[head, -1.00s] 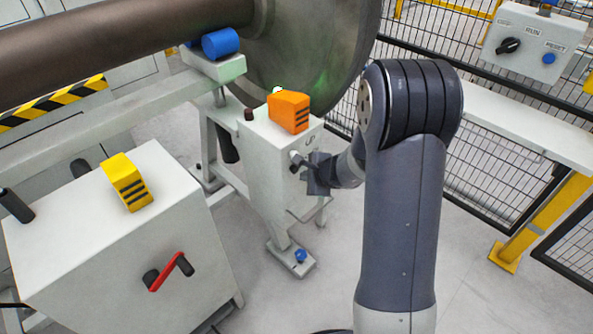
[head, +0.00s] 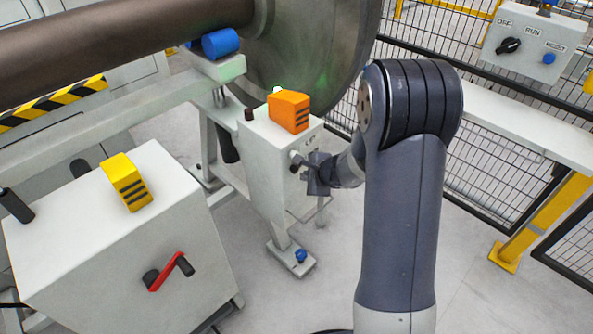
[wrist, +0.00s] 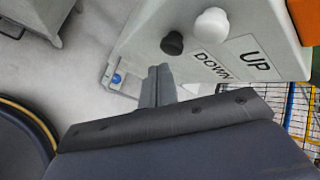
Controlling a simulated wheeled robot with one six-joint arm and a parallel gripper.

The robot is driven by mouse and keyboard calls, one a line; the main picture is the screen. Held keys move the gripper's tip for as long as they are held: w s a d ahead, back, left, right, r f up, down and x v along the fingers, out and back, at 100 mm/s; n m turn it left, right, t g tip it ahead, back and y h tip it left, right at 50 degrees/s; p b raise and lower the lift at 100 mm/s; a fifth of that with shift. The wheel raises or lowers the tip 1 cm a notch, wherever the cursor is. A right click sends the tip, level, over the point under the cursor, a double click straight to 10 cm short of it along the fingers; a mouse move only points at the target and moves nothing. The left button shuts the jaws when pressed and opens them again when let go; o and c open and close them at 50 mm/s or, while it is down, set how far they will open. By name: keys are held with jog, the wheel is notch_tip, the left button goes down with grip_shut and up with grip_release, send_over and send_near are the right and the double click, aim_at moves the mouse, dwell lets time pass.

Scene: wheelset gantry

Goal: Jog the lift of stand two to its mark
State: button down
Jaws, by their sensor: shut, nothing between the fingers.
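The grey lift box (head: 262,165) of a stand is under the big wheel in the head view. It bears lettering and a knob on its side. In the wrist view the box face (wrist: 150,22) shows a white knob (wrist: 211,25) and a black knob (wrist: 172,43) beside the labels DOWN (wrist: 213,66) and UP (wrist: 255,59). My gripper (head: 316,174) is close to this face in the head view. In the wrist view my gripper (wrist: 158,72) is shut and empty, below the black knob and apart from it. No mark can be made out.
An orange block (head: 288,111) tops the lift box. A grey cabinet (head: 70,235) with a yellow block (head: 126,182) and red crank (head: 168,270) stands left. A control panel (head: 535,40) and wire fence (head: 490,160) are right. Floor (head: 490,300) at lower right is clear.

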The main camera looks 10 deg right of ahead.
dwell(0.4)
jog(key=shift+w+a, duration=0.25)
jog(key=shift+w, duration=0.05)
jog(key=shift+w+a, duration=0.3)
jog(key=shift+w, duration=0.1)
dwell(2.5)
jog(key=shift+d, duration=0.1)
dwell(3.5)
jog(key=shift+s+d+b, duration=0.45)
jog(key=shift+s+b, duration=0.15)
jog(key=shift+s, duration=0.15)
jog(key=shift+d, duration=0.1)
